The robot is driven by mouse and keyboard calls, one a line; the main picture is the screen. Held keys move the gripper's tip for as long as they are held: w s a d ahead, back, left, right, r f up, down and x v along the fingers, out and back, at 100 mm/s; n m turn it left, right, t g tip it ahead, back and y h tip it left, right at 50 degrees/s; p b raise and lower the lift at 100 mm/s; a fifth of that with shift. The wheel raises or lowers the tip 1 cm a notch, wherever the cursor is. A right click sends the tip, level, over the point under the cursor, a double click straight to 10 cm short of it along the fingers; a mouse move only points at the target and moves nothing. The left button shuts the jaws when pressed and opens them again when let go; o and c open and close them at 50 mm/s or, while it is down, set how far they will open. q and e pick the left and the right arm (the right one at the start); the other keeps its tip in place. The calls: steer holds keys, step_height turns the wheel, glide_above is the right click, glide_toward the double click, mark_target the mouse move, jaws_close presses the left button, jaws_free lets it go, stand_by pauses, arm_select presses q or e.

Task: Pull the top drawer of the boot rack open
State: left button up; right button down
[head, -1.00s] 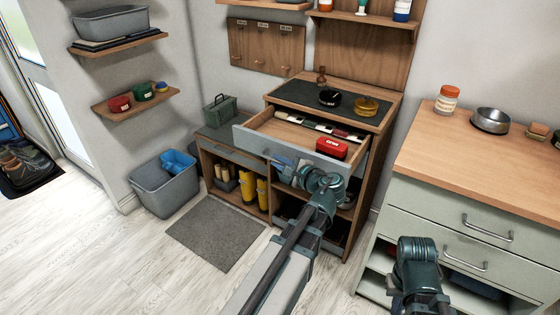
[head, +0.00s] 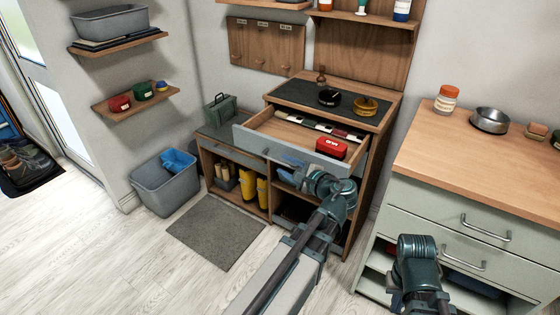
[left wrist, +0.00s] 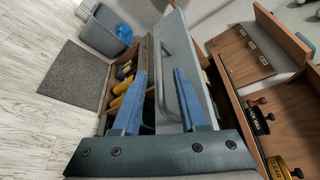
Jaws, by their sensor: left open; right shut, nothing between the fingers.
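The boot rack (head: 379,160) is a wooden cabinet with a dark top. Its top drawer (head: 262,139) has a grey front and stands pulled out, showing a red tin and a multicoloured strip inside. My left gripper (head: 290,162) is open at the drawer front. In the left wrist view, the left gripper's blue fingers (left wrist: 161,74) are spread, with the drawer's bar handle (left wrist: 167,50) in line between them; whether they touch it I cannot tell. My right gripper (head: 418,262) is by the pale green cabinet at lower right; its fingertips are mostly hidden.
A low bench (head: 222,131) with yellow boots adjoins the rack on the left. A grey bin (head: 158,198) and a mat (head: 214,232) lie on the floor before it. The pale green cabinet (head: 450,205) stands close on the right.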

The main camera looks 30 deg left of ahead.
arm_select(q)
steer(key=p+v, duration=0.1)
steer(key=v, duration=0.9)
steer(key=shift+p, duration=0.35)
steer(key=shift+f, duration=0.1)
steer(key=s+d+f+n+g+h, duration=0.2)
steer(key=s+d+f+h, duration=0.15)
steer(key=f, duration=0.25)
steer(key=s+d+f+n+g+h, duration=0.1)
steer(key=s+d+f+n+h, duration=0.1)
steer(key=d+f+h, duration=0.3)
steer(key=s+d+f+n+g+h, duration=0.3)
steer(key=s+d+f+h, duration=0.3)
steer(key=d, duration=0.5)
step_height(320, 180, up, 29)
steer(key=y+p, duration=0.1)
steer(key=p, duration=2.7)
steer(key=shift+s+f+p, duration=0.2)
steer(key=shift+s+p, duration=0.1)
